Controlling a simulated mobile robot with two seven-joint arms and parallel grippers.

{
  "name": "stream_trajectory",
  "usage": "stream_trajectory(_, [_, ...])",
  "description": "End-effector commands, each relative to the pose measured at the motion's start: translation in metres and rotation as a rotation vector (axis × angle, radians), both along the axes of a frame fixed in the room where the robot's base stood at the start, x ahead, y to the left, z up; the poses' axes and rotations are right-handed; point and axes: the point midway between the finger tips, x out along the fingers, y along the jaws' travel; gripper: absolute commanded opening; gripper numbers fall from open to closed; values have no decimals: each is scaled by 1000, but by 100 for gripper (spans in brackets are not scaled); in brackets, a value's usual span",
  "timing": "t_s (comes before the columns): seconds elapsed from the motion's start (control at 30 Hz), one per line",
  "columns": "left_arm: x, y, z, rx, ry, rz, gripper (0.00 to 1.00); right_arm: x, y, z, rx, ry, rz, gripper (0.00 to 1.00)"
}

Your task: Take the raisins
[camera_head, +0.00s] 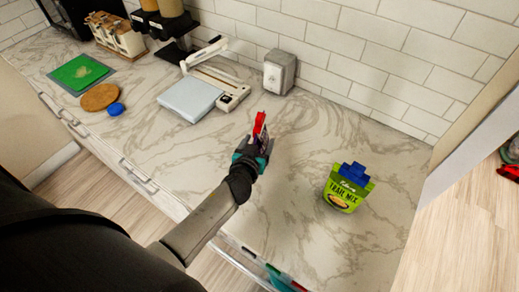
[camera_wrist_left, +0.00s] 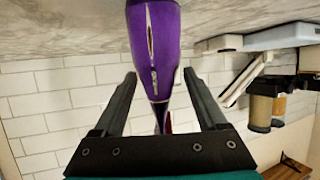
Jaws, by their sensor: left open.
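A purple packet, likely the raisins (camera_wrist_left: 157,45), fills the middle of the left wrist view, which is upside down. In the head view a small red and white part of a packet (camera_head: 260,123) shows just beyond my left gripper (camera_head: 256,146); the rest is hidden by the gripper. My left gripper also shows in the wrist view (camera_wrist_left: 159,75). It is open, with one finger on each side of the packet and narrow gaps between. No print on the packet is readable. My right gripper is not in view.
A green trail mix bag (camera_head: 347,188) with a blue top stands to the right on the marble counter (camera_head: 300,225).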

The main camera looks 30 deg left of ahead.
Motion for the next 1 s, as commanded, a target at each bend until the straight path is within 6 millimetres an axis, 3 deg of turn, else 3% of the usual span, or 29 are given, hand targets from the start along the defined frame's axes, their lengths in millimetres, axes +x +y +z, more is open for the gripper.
stream_trajectory(0.13, [10,2,-5,1,-1,-1,74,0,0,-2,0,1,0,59])
stream_trajectory(0.43, [12,3,-5,0,0,0,74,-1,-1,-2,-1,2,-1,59])
stream_trajectory(1.0, [12,2,-5,0,0,0,10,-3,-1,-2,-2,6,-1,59])
